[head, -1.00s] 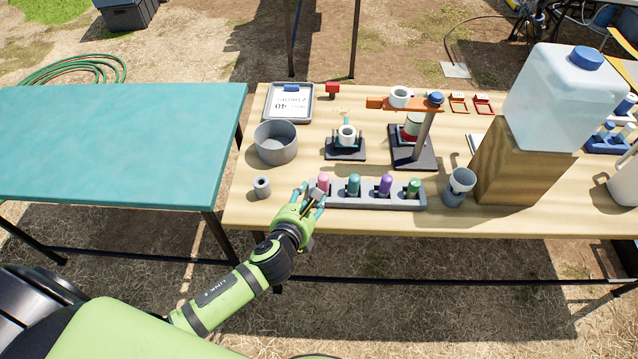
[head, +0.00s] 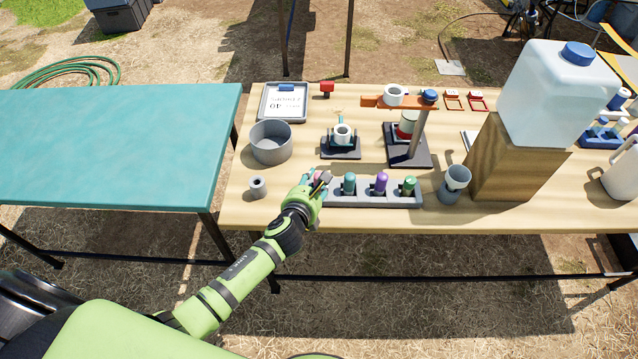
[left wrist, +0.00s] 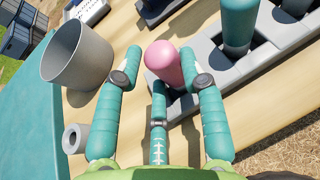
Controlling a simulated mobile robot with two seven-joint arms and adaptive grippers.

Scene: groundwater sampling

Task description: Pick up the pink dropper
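The pink dropper (left wrist: 163,63) stands at the left end of the grey rack (head: 350,192); its rounded pink top shows in the left wrist view. In the head view my left gripper (head: 318,184) hides nearly all of it. In the left wrist view the gripper's teal fingers are spread, with the pink top between them and small gaps on both sides. The gripper is open at the dropper and does not visibly grip it. The dropper's lower part is hidden by the fingers and rack. My right gripper is not in view.
Teal (head: 349,183), purple (head: 381,182) and green (head: 409,185) droppers stand in the rack to the right. A grey pot (head: 271,143) and a small grey cylinder (head: 258,187) are left of it. A grey cup (head: 455,184) stands past the rack's right end.

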